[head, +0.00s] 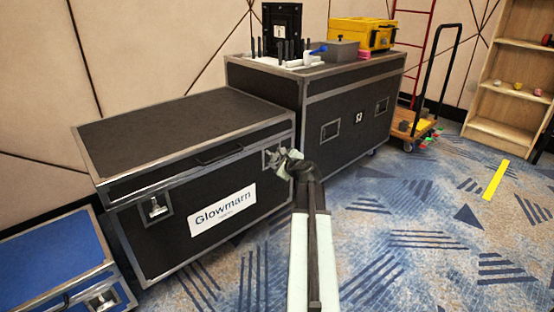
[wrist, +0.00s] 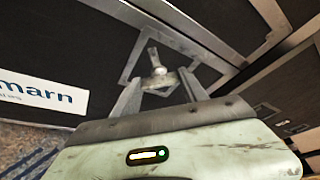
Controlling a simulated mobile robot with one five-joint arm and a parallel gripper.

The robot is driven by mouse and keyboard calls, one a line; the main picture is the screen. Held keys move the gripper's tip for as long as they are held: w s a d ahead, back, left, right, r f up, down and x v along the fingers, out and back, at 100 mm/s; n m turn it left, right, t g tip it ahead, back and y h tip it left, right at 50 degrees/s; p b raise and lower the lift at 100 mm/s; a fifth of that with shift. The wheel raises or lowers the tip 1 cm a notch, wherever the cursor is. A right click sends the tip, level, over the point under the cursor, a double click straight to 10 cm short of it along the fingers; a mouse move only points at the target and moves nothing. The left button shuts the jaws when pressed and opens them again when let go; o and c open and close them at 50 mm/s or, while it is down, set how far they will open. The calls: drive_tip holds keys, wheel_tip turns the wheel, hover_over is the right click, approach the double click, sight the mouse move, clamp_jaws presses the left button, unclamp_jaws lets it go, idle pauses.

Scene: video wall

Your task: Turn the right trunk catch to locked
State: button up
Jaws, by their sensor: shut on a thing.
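The black trunk (head: 165,215) with grey metal edges and a "Glowmarn" label stands in the middle left, its lid down. Its right catch (wrist: 157,66) shows in the wrist view as a small metal piece with a knob in a metal-framed recess. My gripper (wrist: 160,82) is at this catch, with one finger on each side of the knob, shut on it. In the head view my gripper (head: 284,158) covers most of the right catch. The left catch (head: 155,207) sits in its own recess on the trunk's front.
A blue case (head: 50,255) stands at the lower left. A taller black case (head: 350,110) stands right behind the trunk, with a yellow toolbox (head: 360,33) and tools on top. A hand cart (head: 415,125) and wooden shelf (head: 505,85) stand right. Carpet in front is open.

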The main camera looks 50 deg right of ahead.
drive_tip(key=m+y+p, duration=0.1)
drive_tip(key=m, duration=0.1)
drive_tip(key=shift+d+r+m+g+y+p, duration=0.1)
drive_tip(key=shift+d+m+g+y+p, duration=0.1)
drive_tip(key=shift+m+g+y+p, duration=0.15)
drive_tip(key=shift+s+m+y+p, duration=0.1)
drive_tip(key=shift+m+y+p, duration=0.25)
drive_tip(key=shift+m+y, duration=1)
drive_tip(key=shift+m, duration=0.3)
drive_tip(key=o, duration=1.4)
